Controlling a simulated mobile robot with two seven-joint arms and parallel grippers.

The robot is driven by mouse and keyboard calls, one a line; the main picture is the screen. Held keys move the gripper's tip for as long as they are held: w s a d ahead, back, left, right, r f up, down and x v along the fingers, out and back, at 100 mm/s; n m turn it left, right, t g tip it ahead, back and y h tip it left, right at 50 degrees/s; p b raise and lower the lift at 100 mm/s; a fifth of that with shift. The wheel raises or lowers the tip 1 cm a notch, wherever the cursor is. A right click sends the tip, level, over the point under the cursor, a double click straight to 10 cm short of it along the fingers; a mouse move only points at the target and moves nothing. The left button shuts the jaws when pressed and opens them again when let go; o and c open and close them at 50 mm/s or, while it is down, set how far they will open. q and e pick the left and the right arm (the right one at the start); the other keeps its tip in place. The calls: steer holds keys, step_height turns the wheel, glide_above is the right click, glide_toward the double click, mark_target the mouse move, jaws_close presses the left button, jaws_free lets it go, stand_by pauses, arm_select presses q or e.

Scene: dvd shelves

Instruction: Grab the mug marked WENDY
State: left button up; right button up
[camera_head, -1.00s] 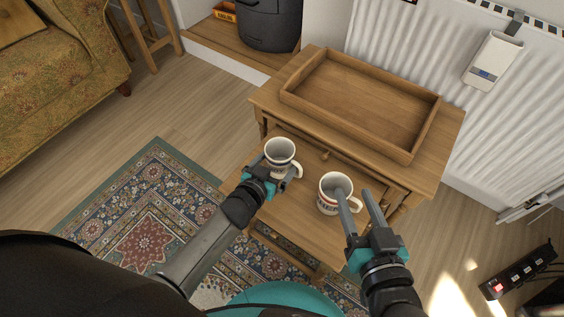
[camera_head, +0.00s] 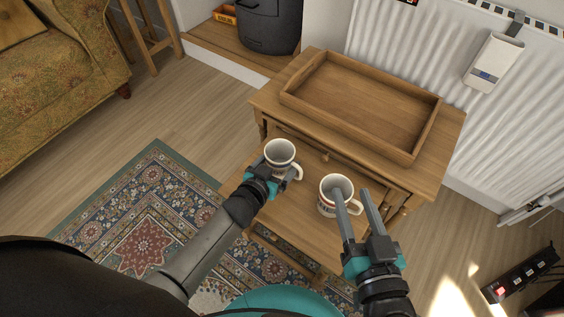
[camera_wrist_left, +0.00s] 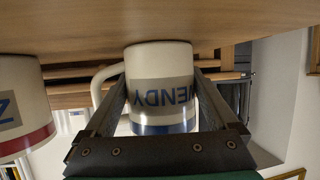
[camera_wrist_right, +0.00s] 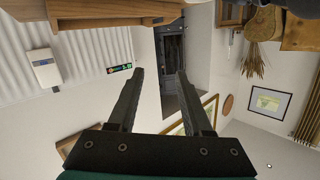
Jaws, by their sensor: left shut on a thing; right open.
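The WENDY mug (camera_head: 281,152) is white with a blue band, and its blue lettering reads WENDY in the left wrist view (camera_wrist_left: 160,90), where it appears upside down. It is upright on the wooden lower surface of the side table. My left gripper (camera_head: 276,174) is shut on its body, one finger on each side, with the handle by one finger. A second white mug (camera_head: 328,207) with a red band stands to the right; part of it shows in the left wrist view (camera_wrist_left: 22,105). My right gripper (camera_head: 351,191) is open and empty, one finger overlapping the second mug in the head view.
The side table's top holds an empty wooden tray (camera_head: 357,142). A white radiator (camera_head: 410,50) is behind it. A patterned armchair (camera_head: 60,75) stands at the far left. A rug (camera_head: 140,220) and clear floor lie left of the table.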

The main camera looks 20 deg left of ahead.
arm_select(q)
steer(key=c, duration=0.6)
steer(key=shift+r, duration=0.3)
